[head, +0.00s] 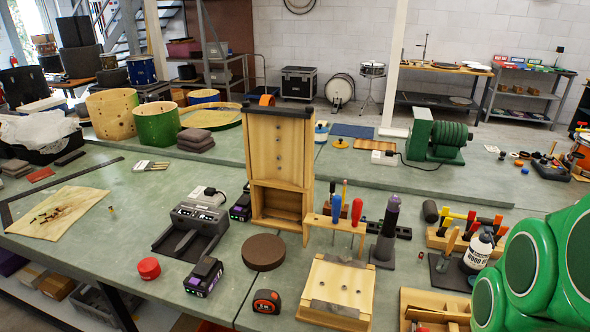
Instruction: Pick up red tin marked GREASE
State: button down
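A small round red tin (148,268) stands on the green bench top (100,258) at the lower left in the head view. It is near the bench's front edge, and no marking on it can be read at this size. Nothing touches it.
A black-and-purple battery (204,277) and a charger (194,224) are to the tin's right and upper right. A brown round pad (263,252) and a tape measure (267,301) lie farther right. A stained paper sheet (55,216) lies upper left. Bare bench surrounds the tin.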

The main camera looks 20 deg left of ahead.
jog(key=c, duration=1.8)
grip_release()
jog(key=o, duration=1.7)
